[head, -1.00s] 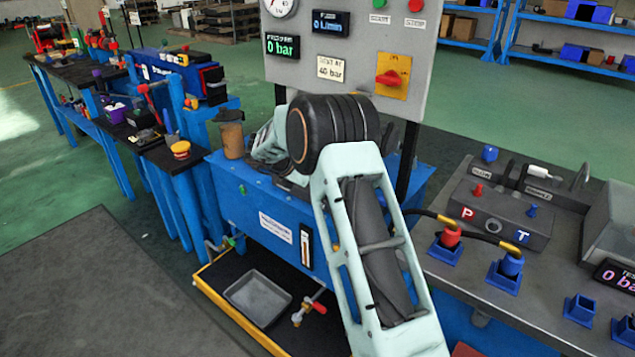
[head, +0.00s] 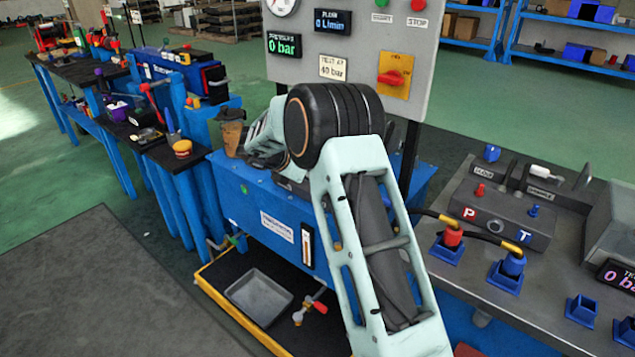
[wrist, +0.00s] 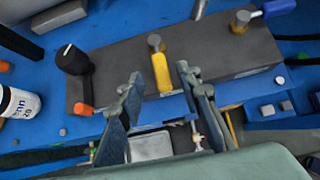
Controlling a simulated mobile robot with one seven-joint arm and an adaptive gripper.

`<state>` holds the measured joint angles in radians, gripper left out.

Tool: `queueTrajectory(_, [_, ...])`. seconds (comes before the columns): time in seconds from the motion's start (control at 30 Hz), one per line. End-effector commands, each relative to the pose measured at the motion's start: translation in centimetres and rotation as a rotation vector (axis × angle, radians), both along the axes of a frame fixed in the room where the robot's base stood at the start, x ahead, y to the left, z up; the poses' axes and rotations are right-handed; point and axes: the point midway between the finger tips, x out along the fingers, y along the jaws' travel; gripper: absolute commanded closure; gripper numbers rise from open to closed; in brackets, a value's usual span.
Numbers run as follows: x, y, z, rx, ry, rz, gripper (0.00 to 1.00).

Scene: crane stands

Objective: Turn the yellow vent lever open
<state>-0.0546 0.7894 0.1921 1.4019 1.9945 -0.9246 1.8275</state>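The yellow vent lever (wrist: 161,72) shows in the wrist view, near the middle, hanging from a grey pivot on a dark block (wrist: 118,72). My gripper (wrist: 158,80) is open, its two grey-green fingers spread to the left and right of the lever's lower end. I see no clear contact between the fingers and the lever. How far apart they are in depth, I cannot tell. In the head view my own arm hides the lever and the gripper.
On the block, a black knob (wrist: 72,60) stands left and a blue-handled lever (wrist: 278,8) right. An orange-tipped part (wrist: 82,109) lies near the left finger. In the head view, a brown cup (head: 232,136) stands on the blue tank (head: 250,200), beside my arm.

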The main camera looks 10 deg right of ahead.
Motion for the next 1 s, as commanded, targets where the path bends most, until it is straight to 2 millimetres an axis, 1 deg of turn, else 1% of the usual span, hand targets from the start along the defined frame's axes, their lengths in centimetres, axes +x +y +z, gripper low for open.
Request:
queueTrajectory(0.03, [-0.4, 0.7, 1.0, 0.001, -0.003, 0.003, 0.68])
queueTrajectory(0.2, [-2.0, 2.9, 3.6, 0.0, -0.002, 0.002, 0.68])
queueTrajectory(0.4, [-3.3, 4.6, 5.6, 0.0, -0.001, 0.002, 0.68])
queueTrajectory(0.6, [-3.8, 5.1, 6.3, 0.0, 0.0, 0.0, 0.68])
queueTrajectory(0.87, [-3.7, 5.1, 6.4, -0.001, -0.001, 0.001, 0.68])
queueTrajectory(0.97, [-3.1, 5.0, 7.1, -0.024, -0.013, 0.036, 0.68])
queueTrajectory(1.0, [-2.6, 5.0, 7.7, -0.046, -0.023, 0.068, 0.68])
